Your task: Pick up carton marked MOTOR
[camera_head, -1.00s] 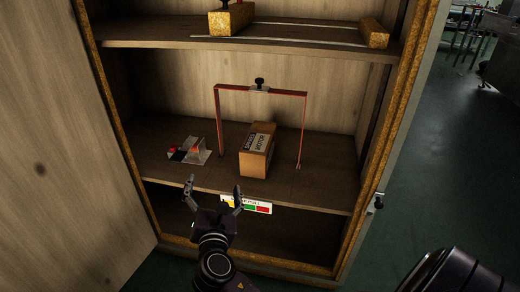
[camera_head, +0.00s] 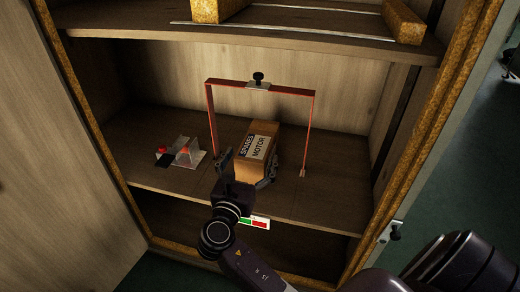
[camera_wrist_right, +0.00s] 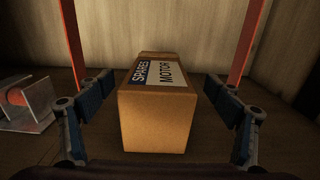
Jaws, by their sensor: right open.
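The brown carton (camera_head: 254,166) with a label reading SPARES MOTOR stands on the middle shelf of the cabinet, under a red frame. My right gripper (camera_head: 243,172) is open at the front of the carton, with one finger on each side of it. In the right wrist view the carton (camera_wrist_right: 158,115) sits between the two open fingers (camera_wrist_right: 158,112), with visible gaps on both sides. My left gripper is not in view.
The red frame (camera_head: 300,92) with a black knob arches over the carton, its legs close on both sides. A small metal bracket with red parts (camera_head: 182,151) lies to the left. A coloured label (camera_head: 256,222) is on the shelf edge. Yellowish blocks (camera_head: 404,22) rest on the upper shelf.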

